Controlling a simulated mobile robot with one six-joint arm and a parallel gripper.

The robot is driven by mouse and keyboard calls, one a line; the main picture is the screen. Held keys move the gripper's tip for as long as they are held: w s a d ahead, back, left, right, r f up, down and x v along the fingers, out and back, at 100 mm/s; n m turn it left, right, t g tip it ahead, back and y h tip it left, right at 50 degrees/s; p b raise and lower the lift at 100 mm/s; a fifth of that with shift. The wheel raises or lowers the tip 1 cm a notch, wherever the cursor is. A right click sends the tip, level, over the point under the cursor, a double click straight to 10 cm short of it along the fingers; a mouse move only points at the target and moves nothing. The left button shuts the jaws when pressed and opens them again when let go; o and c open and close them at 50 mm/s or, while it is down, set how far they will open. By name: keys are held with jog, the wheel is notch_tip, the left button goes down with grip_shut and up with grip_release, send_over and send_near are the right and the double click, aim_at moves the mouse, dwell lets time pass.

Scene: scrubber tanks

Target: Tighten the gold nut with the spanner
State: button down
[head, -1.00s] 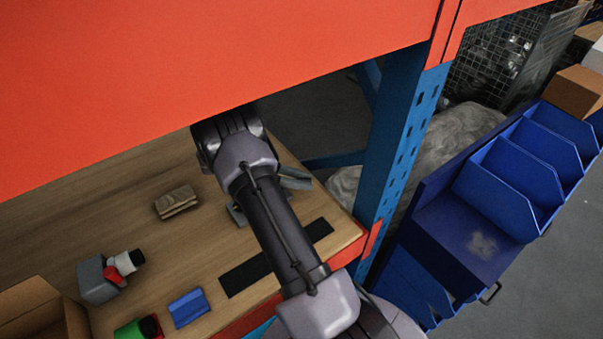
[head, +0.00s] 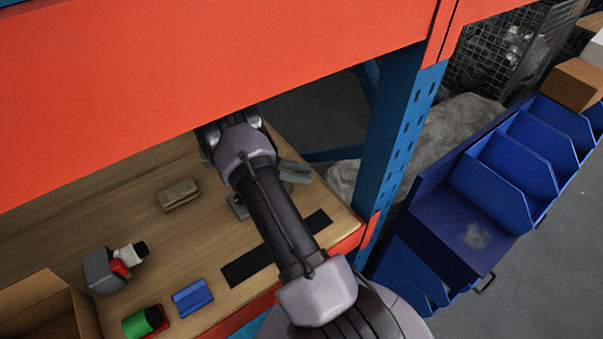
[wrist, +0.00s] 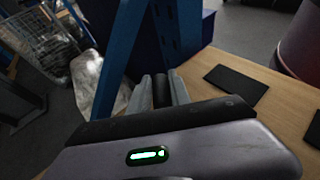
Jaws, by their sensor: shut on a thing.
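My gripper (wrist: 158,84) is in the wrist view, its two grey fingers closed on a dark, narrow piece. I take this piece to be the handle of the spanner (wrist: 161,92); its far end is hidden. In the head view my arm reaches over the wooden bench and hides most of the gripper. Grey parts show on both sides of the arm there, and I cannot tell which belong to the gripper. I cannot make out the gold nut in either view.
A blue upright (head: 402,140) and orange beam (head: 200,75) border the wooden bench (head: 140,215). A black strip (head: 250,267), wooden block (head: 178,195), blue block (head: 192,297), green cylinder (head: 138,323), grey box (head: 103,271) and cardboard box (head: 40,295) are on it. Blue bins (head: 490,195) stand right.

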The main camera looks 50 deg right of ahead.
dwell(0.3)
jog(key=shift+r+p, duration=1.6)
jog(key=shift+r, duration=0.05)
jog(key=shift+f, duration=0.1)
jog(key=c, duration=1.9)
grip_release()
jog(key=shift+c, duration=0.2)
grip_shut()
